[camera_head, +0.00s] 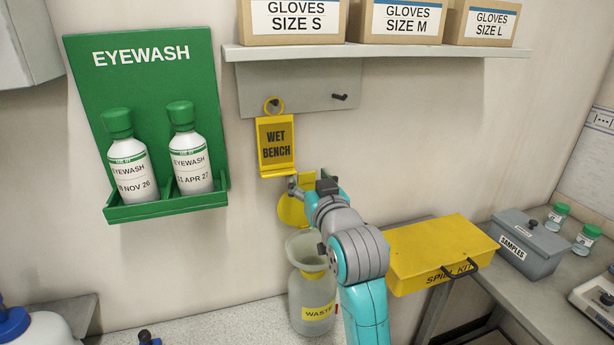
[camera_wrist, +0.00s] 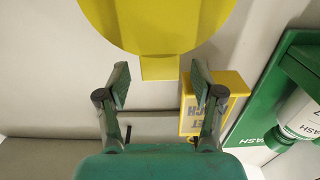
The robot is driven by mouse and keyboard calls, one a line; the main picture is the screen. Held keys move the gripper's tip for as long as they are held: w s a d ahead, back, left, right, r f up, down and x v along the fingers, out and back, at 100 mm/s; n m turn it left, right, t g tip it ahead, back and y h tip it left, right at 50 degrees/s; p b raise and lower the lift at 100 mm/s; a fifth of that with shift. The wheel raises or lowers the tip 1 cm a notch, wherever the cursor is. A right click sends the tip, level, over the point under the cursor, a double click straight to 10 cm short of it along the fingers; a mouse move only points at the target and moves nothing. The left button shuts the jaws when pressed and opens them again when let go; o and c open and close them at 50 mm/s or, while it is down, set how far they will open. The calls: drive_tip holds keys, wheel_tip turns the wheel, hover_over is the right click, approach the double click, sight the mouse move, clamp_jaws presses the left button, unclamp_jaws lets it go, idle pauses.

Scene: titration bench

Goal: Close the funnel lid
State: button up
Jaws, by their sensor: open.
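The funnel lid (camera_head: 292,211) is a yellow disc standing raised behind the funnel (camera_head: 305,248) of the grey waste container (camera_head: 313,293). The funnel mouth is uncovered. In the wrist view the lid (camera_wrist: 155,22) fills the top middle, and its narrow yellow tab (camera_wrist: 160,67) points down toward my gripper (camera_wrist: 161,82). The fingers are open, one on each side of the tab's line. In the head view my gripper (camera_head: 302,185) is at the lid's upper edge, and my arm hides part of the lid and funnel.
A yellow WET BENCH sign (camera_head: 275,145) hangs from a wall peg close above my gripper. A green eyewash station (camera_head: 208,75) is on the wall to the left. A yellow spill kit (camera_head: 440,250) lies right of my arm. A shelf (camera_head: 380,50) with glove boxes is above.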

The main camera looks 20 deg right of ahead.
drive_tip(key=shift+w, duration=0.9)
clamp_jaws()
drive_tip(key=shift+s+f, duration=0.1)
